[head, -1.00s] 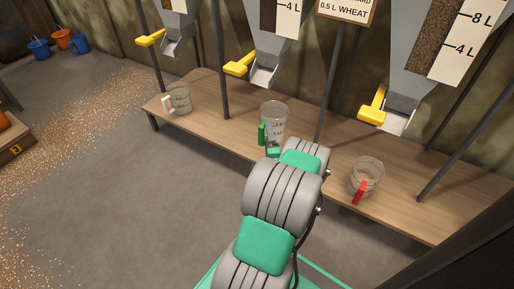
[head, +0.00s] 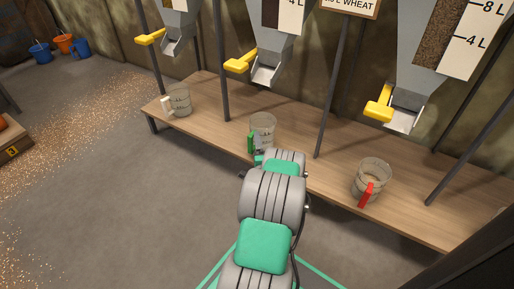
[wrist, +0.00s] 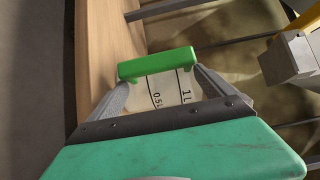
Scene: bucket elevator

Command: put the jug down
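The clear jug with the green handle (head: 262,128) is in the head view, at the front edge of the wooden bench (head: 215,122), below the middle chute. My gripper (wrist: 157,82) is in the wrist view, its two fingers at either end of the green handle (wrist: 157,64). The jug's 0.5 L and 1 L marks show between the fingers. The jug looks upright and empty. Whether its base touches the bench is hidden by my arm in the head view.
A jug with a white handle (head: 179,101) stands on the bench at left, and one with a red handle (head: 371,178) at right. Grey chutes with yellow levers (head: 239,63) hang above. Dark posts (head: 332,95) rise from the bench. Bare bench lies between the jugs.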

